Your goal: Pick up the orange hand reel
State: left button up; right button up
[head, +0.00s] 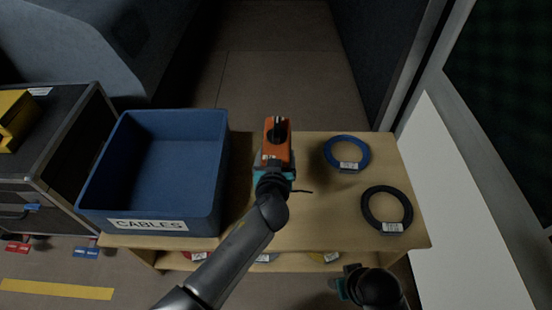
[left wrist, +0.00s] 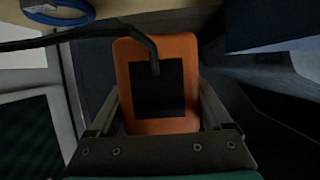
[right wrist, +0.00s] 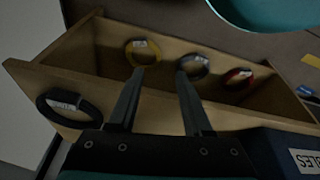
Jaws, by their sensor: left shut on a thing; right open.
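The orange hand reel (head: 277,150) shows near the middle of the head view, above the wooden bench. My left gripper (head: 272,176) is shut on it. In the left wrist view the orange reel (left wrist: 165,65), with a dark square on its face, sits between the fingers of my left gripper (left wrist: 160,115). A dark cable-like piece crosses in front of it. My right gripper (head: 350,280) is low at the right in the head view. In the right wrist view my right gripper (right wrist: 160,100) is open and empty, with its fingers apart over the bench shelf.
A blue bin (head: 160,180) labelled CABLES stands on the left of the wooden bench (head: 320,215). A blue cable coil (head: 346,152) and a black coil (head: 387,208) lie on the right. Yellow (right wrist: 142,50), grey (right wrist: 192,66) and red (right wrist: 238,78) coils are on the shelf below.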

aim_at(276, 142)
pick_arm(q)
notch_tip(276, 142, up, 4)
jog(key=shift+r+p, duration=0.2)
jog(key=shift+p, duration=0.8)
jog(key=shift+r+p, duration=0.35)
jog(key=shift+r, duration=0.35)
pick_arm(e)
jog(key=s+d+f, duration=0.1)
jog(key=s+f, duration=0.2)
jog(key=f, duration=0.3)
jog(key=shift+g, duration=0.4)
jog(key=shift+s+d, duration=0.1)
pick_arm(q)
jog(key=shift+f, duration=0.1)
